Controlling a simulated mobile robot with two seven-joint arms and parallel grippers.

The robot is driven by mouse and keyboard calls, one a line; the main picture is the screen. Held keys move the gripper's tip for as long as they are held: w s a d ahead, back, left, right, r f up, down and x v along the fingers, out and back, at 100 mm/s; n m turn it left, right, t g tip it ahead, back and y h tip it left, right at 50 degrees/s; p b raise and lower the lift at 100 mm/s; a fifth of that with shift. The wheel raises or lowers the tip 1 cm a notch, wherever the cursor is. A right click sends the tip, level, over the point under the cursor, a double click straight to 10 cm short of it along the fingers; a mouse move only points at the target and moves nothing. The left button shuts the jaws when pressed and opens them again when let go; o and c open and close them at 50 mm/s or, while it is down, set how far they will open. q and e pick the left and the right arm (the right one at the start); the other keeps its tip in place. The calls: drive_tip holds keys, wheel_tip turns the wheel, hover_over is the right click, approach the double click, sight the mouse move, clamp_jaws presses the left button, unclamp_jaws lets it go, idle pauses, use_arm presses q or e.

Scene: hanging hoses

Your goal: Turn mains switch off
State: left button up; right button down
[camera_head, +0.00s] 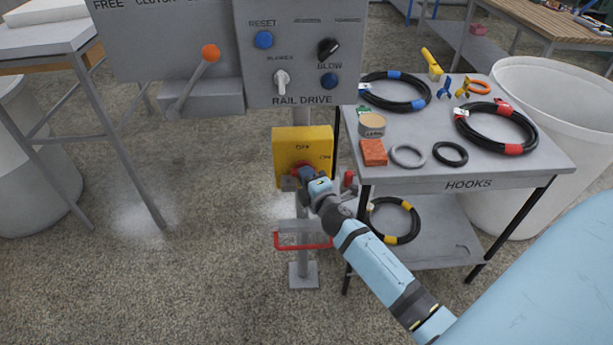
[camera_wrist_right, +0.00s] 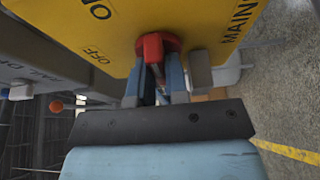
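The mains switch is a yellow box (camera_head: 301,150) on a grey post below the control panel, marked OFF at the top and ON at the right. Its red handle (camera_wrist_right: 153,50) shows in the right wrist view, on the yellow face. My right gripper (camera_head: 303,176) is at the box's lower part, in front of the red handle. In the right wrist view its two fingers (camera_wrist_right: 158,80) stand on either side of the handle, close to it. Whether both fingers press on it is hard to see. My left gripper is not in view.
The grey control panel (camera_head: 225,80) with knobs and an orange-tipped lever (camera_head: 210,53) is above. A grey hooks table (camera_head: 500,165) with hoses stands right of the switch. A red bar (camera_head: 303,246) is low on the post.

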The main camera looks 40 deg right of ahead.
use_arm(q)
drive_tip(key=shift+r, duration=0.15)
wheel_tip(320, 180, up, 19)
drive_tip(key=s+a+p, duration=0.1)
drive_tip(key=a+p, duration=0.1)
drive_tip(key=p, duration=2.3)
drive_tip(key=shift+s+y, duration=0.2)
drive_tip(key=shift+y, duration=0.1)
use_arm(e)
drive_tip(key=shift+w+a+r+n+g+h, duration=0.1)
drive_tip(key=shift+n+g+h, duration=0.8)
drive_tip(key=shift+n, duration=1.35)
drive_tip(key=shift+a+r+n+g+h, duration=0.15)
drive_tip(key=shift+n+g+h, duration=0.35)
drive_tip(key=shift+n+g, duration=1.25)
drive_tip(key=shift+w+r+n+g+h, duration=0.1)
drive_tip(key=shift+n+g+h, duration=0.55)
drive_tip(key=shift+n, duration=2.05)
use_arm(q)
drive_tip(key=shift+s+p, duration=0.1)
drive_tip(key=shift+p, duration=0.2)
use_arm(e)
drive_tip(key=c, duration=1.4)
unclamp_jaws()
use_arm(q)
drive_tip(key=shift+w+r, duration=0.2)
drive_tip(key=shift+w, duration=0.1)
